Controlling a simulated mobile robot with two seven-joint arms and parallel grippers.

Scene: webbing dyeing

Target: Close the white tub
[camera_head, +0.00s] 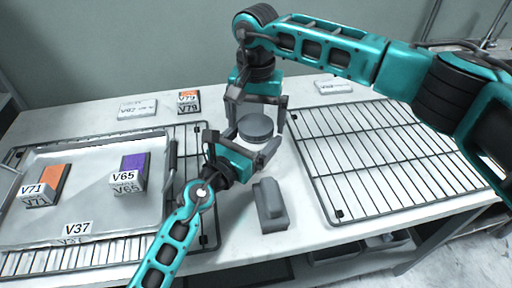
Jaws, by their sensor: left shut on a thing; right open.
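A round grey lid (256,126) shows in the middle of the table, between my two grippers. The white tub's body is mostly hidden below the lid and behind my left gripper, so I cannot tell how well the lid is seated. My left gripper (241,146) reaches in from the lower left, with its fingers on either side of the tub, shut on it. My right gripper (257,112) comes from above and behind. It is open, with one finger on each side of the lid.
A grey block-shaped object (269,206) lies in front of the grippers. On the left, a metal tray (100,215) on a wire rack holds an orange block (52,181) and a purple block (131,170). An empty wire rack (385,150) lies right.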

